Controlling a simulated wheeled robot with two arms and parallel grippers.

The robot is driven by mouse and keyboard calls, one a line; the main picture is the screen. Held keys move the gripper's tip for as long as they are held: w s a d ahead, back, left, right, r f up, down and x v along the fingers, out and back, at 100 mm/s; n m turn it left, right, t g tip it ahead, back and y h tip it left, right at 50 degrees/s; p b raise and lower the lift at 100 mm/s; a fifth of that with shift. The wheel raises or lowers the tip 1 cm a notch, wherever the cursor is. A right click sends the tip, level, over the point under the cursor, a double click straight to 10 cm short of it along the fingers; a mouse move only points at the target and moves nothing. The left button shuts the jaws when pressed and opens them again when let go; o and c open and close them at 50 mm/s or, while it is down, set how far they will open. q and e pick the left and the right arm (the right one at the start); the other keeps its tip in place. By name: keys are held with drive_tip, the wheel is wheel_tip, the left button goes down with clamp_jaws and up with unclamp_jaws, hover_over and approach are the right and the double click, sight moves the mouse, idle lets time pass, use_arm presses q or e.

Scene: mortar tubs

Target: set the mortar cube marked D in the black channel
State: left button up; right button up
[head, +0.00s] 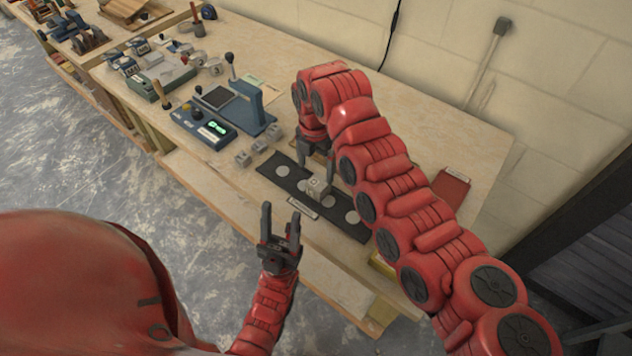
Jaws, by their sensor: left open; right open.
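The black channel (298,184) is a dark strip with pale round spots, lying along the bench's front part. A small pale cube (313,187) sits on or just above its middle; I cannot tell whether it touches.
A blue device with a green display (205,126) and a blue stand (246,112) are farther left. A red flat item (452,188) lies right of my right arm.

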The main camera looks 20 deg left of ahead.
sight(316, 182)
wheel_tip(316, 182, up, 6)
drive_tip(key=shift+f+b, duration=0.25)
drive_tip(key=shift+b, duration=0.25)
